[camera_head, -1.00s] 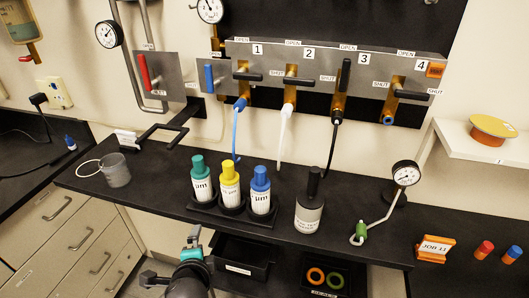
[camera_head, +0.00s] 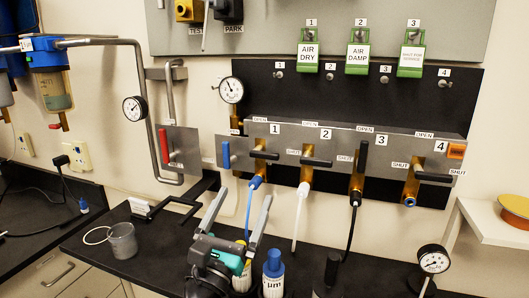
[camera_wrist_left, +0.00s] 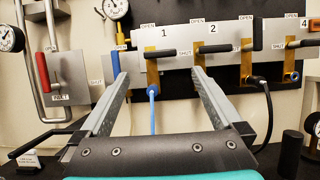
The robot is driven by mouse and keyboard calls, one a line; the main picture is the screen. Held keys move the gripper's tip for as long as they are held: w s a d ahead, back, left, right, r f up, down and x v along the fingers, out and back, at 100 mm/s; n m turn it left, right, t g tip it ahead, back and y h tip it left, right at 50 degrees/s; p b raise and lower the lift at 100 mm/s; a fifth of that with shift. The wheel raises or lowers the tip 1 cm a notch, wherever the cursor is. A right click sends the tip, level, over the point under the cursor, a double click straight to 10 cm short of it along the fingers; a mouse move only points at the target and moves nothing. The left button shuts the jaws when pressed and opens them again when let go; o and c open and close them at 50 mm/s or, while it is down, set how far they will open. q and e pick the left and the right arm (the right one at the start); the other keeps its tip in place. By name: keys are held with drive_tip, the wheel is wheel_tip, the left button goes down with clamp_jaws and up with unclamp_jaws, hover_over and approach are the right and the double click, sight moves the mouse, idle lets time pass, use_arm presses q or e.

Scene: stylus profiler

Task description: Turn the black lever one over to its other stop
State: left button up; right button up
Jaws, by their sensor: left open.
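Black lever one (camera_head: 265,154) sits on the brass valve under the number 1 on the grey manifold panel (camera_head: 380,143). It lies about level, its free end to the right towards a SHUT label. It also shows in the left wrist view (camera_wrist_left: 180,51), above and beyond the fingers. My left gripper (camera_head: 245,194) is open and empty, pointing up at the panel. It is below and in front of lever one, apart from it. In the left wrist view the fingertips (camera_wrist_left: 160,73) appear either side of the valve. My right gripper is not in view.
Levers two (camera_head: 317,163) and four (camera_head: 433,177) lie level; lever three (camera_head: 363,156) stands upright. A blue lever (camera_head: 226,155) is left of valve one, a red lever (camera_head: 163,147) further left. A blue hose (camera_head: 249,207) hangs below valve one. Bottles (camera_head: 273,275) stand on the bench below.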

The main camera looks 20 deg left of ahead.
sight(263, 154)
use_arm(q)
drive_tip(key=p+x, duration=0.2)
drive_tip(key=x, duration=1.2)
drive_tip(key=shift+w, duration=0.15)
drive_tip(key=c, duration=1.1)
